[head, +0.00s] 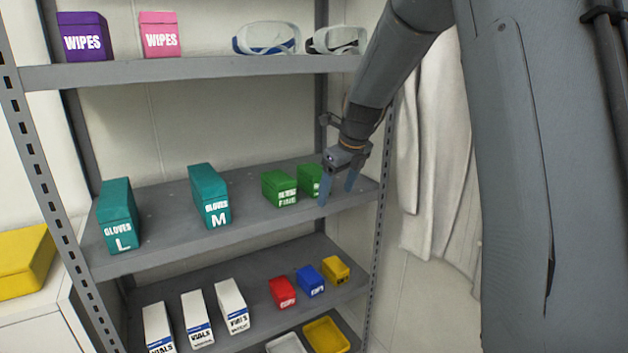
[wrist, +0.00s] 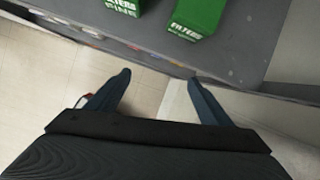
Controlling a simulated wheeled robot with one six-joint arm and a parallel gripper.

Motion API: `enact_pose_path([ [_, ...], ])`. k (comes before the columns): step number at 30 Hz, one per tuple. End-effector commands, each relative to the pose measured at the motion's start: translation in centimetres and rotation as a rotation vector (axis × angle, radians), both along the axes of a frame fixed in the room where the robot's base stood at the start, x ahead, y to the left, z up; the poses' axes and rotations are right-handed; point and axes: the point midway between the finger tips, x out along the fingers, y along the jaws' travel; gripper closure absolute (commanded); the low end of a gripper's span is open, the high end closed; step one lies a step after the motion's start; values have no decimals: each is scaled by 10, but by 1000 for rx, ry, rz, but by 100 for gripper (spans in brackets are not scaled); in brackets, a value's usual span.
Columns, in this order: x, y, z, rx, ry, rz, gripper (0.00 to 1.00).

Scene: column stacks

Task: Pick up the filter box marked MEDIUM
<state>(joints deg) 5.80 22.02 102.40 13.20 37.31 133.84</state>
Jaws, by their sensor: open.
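Two green filter boxes stand on the middle shelf. The left one (head: 279,188) reads FINE; it also shows cut off at the top of the wrist view (wrist: 124,6). The right one (head: 309,178) is partly hidden by my gripper in the head view. In the wrist view this right box (wrist: 197,17) shows FILTERS, but its second word is not readable, so I cannot read MEDIUM on either. My gripper (head: 337,193) is open and empty. In the wrist view its fingers (wrist: 159,77) are apart, short of the shelf edge and touching neither box.
Teal glove boxes L (head: 117,215) and M (head: 210,196) stand left on the same shelf (head: 160,222). Vials boxes (head: 197,318) and small red, blue and yellow boxes are below. Wipes boxes and goggles sit above. The rack's right post (head: 379,215) and a white coat (head: 435,160) are near my arm.

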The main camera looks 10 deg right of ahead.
Motion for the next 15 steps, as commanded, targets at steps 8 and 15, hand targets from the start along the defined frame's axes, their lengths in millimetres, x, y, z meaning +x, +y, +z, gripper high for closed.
enact_pose_path([
  [8,31,-5,11,93,-7,-226,27],
  [15,68,6,11,95,-6,-231,27],
])
